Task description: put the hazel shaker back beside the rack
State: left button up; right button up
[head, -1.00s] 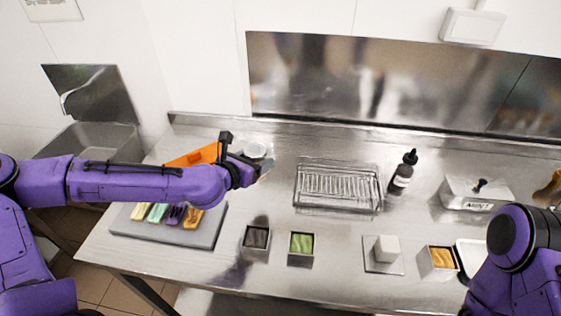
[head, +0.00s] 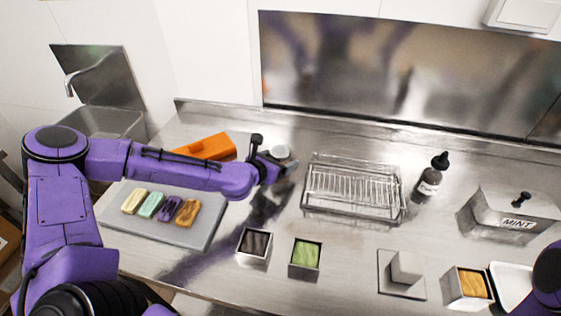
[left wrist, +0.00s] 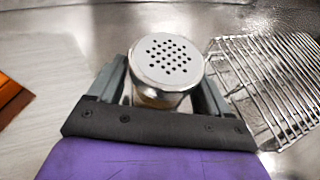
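The shaker (head: 280,153) has a round silver lid with several holes, seen from above in the left wrist view (left wrist: 166,62). It is upright, left of the wire rack (head: 353,190) and apart from it. My left gripper (head: 284,166) has its fingers on both sides of the shaker below the lid and looks shut on it. The lid hides most of the shaker's body, and I cannot tell whether its base touches the counter. The rack also shows at the right in the left wrist view (left wrist: 268,85). Only a part of my right arm shows; its gripper is out of view.
An orange block-like thing (head: 207,146) lies behind my left arm. A grey tray (head: 204,235) with coloured bars is at the left. Dark (head: 255,244) and green (head: 305,256) tubs stand in front. A dark bottle (head: 429,180) and the MINT box (head: 513,215) stand right of the rack.

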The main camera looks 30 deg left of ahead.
pick_arm(q)
jog(key=shift+o, duration=0.5)
jog(key=shift+s+r, duration=0.25)
jog(key=shift+s, duration=0.1)
jog(key=shift+s+r, duration=0.1)
jog(key=shift+s, duration=0.1)
jog(key=p+v, duration=0.2)
jog(key=v, duration=0.9)
jog(key=shift+s, duration=0.25)
jog(key=shift+a, duration=0.1)
